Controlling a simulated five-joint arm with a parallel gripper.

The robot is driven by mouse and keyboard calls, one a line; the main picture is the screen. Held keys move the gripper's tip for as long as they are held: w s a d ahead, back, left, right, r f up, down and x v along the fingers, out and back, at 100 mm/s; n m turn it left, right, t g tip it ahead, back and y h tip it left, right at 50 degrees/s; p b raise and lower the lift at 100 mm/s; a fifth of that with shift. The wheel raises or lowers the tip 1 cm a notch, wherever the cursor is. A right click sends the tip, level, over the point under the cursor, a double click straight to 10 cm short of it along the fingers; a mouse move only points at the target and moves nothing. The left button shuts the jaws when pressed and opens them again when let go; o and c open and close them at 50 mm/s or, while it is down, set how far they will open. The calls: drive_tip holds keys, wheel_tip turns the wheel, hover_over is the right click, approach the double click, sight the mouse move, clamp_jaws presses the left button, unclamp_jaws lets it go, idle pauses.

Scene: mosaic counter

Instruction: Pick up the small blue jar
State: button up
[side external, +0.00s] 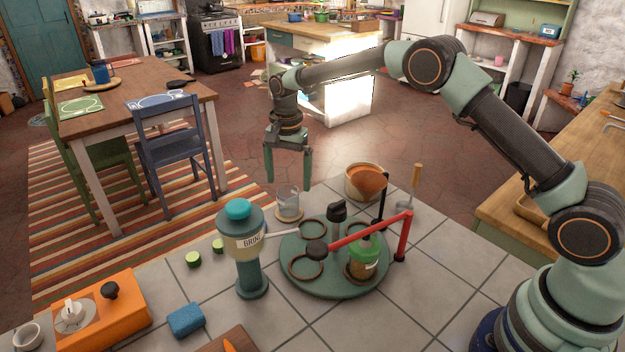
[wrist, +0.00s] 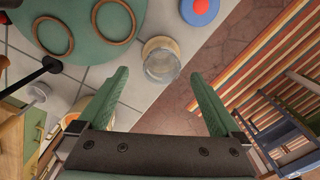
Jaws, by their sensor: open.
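A small clear, faintly blue-grey glass jar (side external: 288,203) stands upright on a round cork-coloured coaster (side external: 287,217) near the counter's far edge. It is the closest match I see to a small blue jar. My gripper (side external: 289,172) hangs above it, pointing down, its green fingers apart and empty. In the wrist view, the jar (wrist: 160,67) appears ahead of the fingertips and between their lines, with the coaster (wrist: 157,43) partly behind it. The fingers do not appear to touch the jar.
A green turntable (side external: 345,284) with ring holders, a green-lidded jar (side external: 368,254) and a red bar (side external: 372,231) stands close by. A teal-topped labelled post (side external: 243,238) stands left of it. A terracotta pot (side external: 362,184) is to the right.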

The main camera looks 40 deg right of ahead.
sight(287, 199)
drive_tip(key=shift+w+a+f, duration=0.1)
drive_tip(key=shift+f, duration=1.65)
drive_tip(key=shift+w+a+f, duration=0.1)
drive_tip(key=shift+f, duration=1.6)
drive_tip(key=shift+c, duration=0.3)
drive_tip(key=c, duration=1.5)
